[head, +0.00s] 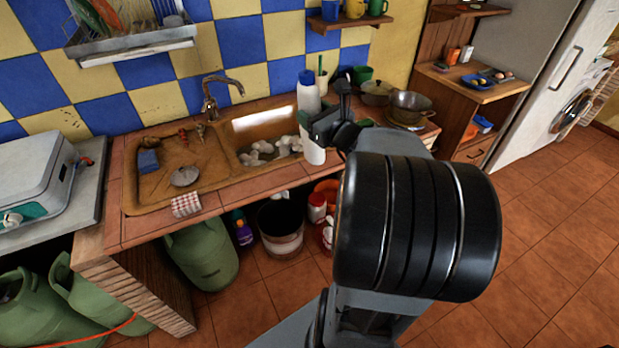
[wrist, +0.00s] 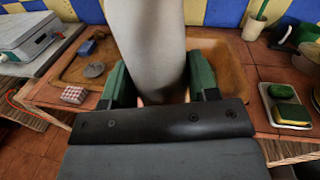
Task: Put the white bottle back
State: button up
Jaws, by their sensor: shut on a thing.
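The white bottle (head: 309,98) with a blue cap is upright at the right sink basin in the head view, its lower part showing below my gripper (head: 322,128). In the wrist view the white bottle (wrist: 148,40) fills the space between the green finger pads of my gripper (wrist: 158,84), which is shut on it. The bottle's base is hidden in the wrist view. In the head view its lower end overlaps the counter's front edge, and I cannot tell its exact height.
The right basin (head: 234,127) holds white dishes. The left basin (head: 135,190) holds a blue sponge (head: 148,161). A tray (wrist: 267,112) with sponges lies right of the bottle. Pots (head: 411,103) stand further right. A bucket (head: 281,240) and green gas cylinders (head: 203,255) stand below.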

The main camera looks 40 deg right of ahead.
jog(key=shift+s+d+m+h+b, duration=0.6)
jog(key=shift+s+d+m, duration=0.2)
jog(key=shift+s+d, duration=0.2)
jog(key=w+d+f, duration=0.5)
jog(key=w+f, duration=0.7)
jog(key=shift+w+f+m+p, duration=0.3)
jog(key=shift+f+p, duration=0.05)
jog(key=shift+f+b, duration=0.35)
jog(key=shift+b, duration=0.1)
jog(key=o, duration=0.9)
